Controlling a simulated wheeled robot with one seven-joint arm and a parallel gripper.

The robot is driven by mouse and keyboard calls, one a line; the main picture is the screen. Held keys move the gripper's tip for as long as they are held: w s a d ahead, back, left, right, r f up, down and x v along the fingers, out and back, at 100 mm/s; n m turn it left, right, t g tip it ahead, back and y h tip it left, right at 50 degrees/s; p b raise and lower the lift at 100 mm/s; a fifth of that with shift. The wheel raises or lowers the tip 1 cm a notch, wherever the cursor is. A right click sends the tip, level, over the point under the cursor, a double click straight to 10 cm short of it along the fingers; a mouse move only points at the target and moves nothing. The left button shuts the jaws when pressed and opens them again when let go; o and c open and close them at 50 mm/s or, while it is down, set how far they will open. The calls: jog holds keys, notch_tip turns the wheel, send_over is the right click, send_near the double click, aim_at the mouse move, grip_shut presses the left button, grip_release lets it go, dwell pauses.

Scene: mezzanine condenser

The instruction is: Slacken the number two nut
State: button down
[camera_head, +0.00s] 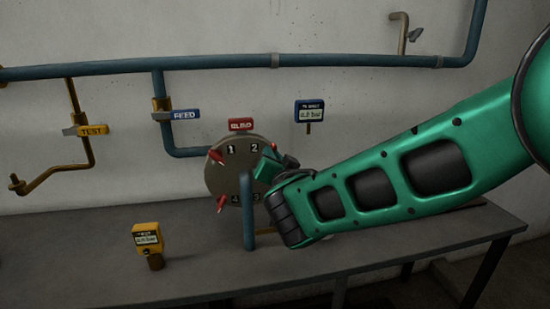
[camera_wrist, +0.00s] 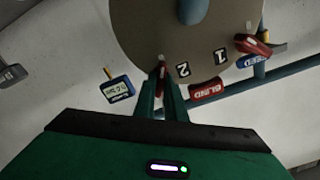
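A round grey-brown plate (camera_head: 226,178) carries number labels and red-handled nuts at its rim. The label 2 (camera_head: 254,148) is at its upper right; it also shows upside down in the wrist view (camera_wrist: 183,70). My gripper (camera_head: 268,166) is at the plate's right side, partly hidden by my wrist. In the wrist view, my gripper's fingers (camera_wrist: 161,84) stand close on both sides of the red number two nut (camera_wrist: 161,74), which fills the narrow gap between them. The number one nut (camera_head: 216,157) is at the upper left, with its red handle tilted.
A red BLIND tag (camera_head: 241,124) and a blue gauge (camera_head: 310,112) sit above the plate. FEED (camera_head: 185,114) and TEST (camera_head: 93,130) valves are on the left. A yellow meter (camera_head: 147,238) stands on the grey bench (camera_head: 90,270). A blue upright pipe (camera_head: 248,212) passes before the plate.

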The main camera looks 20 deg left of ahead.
jog(key=shift+w+d+f+n, duration=0.1)
jog(key=shift+w+d+n, duration=0.1)
jog(key=shift+n, duration=0.2)
jog(key=shift+f+n+h, duration=0.1)
jog(key=shift+n+h, duration=0.2)
jog(key=shift+n, duration=7)
jog(key=c, duration=1.8)
grip_release()
jog(key=shift+w, duration=0.1)
jog(key=shift+s+a, duration=0.15)
jog(key=shift+s, duration=0.05)
